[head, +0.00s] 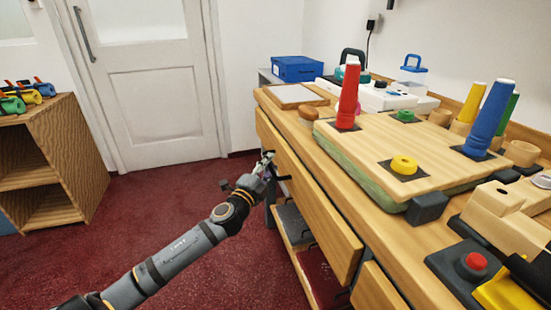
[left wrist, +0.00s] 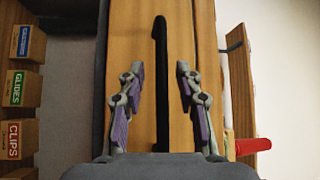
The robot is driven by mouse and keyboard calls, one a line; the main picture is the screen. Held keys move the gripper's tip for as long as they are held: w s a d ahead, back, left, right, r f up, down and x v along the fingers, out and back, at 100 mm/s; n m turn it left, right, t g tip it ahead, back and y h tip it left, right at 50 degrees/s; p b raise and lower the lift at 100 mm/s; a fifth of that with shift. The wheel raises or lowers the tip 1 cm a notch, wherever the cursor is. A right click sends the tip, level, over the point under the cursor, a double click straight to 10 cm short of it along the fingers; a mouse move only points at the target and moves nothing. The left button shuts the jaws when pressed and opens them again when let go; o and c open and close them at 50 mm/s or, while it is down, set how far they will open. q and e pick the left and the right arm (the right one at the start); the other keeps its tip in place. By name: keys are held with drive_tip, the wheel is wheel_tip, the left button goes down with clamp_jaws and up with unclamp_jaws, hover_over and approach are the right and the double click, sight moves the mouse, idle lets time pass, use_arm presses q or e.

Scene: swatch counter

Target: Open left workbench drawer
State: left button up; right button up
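The left workbench drawer (head: 310,205) has a long wooden front, on the near side of the workbench (head: 320,135). It looks closed or nearly so; I cannot tell exactly. Its black bar handle (left wrist: 160,85) runs up the middle of the left wrist view, against the wooden drawer front (left wrist: 180,30). My left gripper (head: 268,160) is at the handle in the head view. In the left wrist view the open fingers (left wrist: 159,70) stand on either side of the handle, with a gap on both sides.
Another drawer front (head: 378,288) lies nearer along the bench. Open shelves with folded items (head: 292,222) sit below. The bench top holds a wooden board (head: 370,140) with coloured cones. A wooden shelf (head: 45,160) stands left; red floor (head: 170,220) between is clear.

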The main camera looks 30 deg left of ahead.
use_arm(q)
drive_tip(key=shift+w, duration=0.1)
drive_tip(key=shift+r, duration=0.1)
drive_tip(key=shift+c, duration=0.7)
clamp_jaws()
